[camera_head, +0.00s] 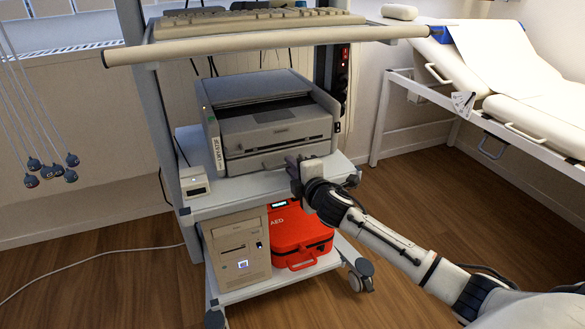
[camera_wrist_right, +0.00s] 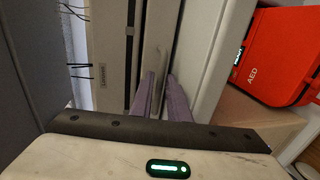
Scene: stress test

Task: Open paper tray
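The grey printer (camera_head: 270,120) stands on the trolley's middle shelf. Its paper tray (camera_head: 281,157) is the low front drawer and looks flush with the body. My right gripper (camera_head: 294,172) is at the right front of the tray, with its fingers pointing at the tray front. In the right wrist view the tray front (camera_wrist_right: 152,45) runs upright beyond the fingers. Whether the tips touch the tray is hard to tell. My left gripper is not in view.
A red AED case (camera_head: 300,236) and a beige computer (camera_head: 237,250) sit on the shelf below. A small white box (camera_head: 194,181) is left of the printer. A keyboard (camera_head: 250,20) lies above. A bed (camera_head: 510,90) is at right; floor before the trolley is clear.

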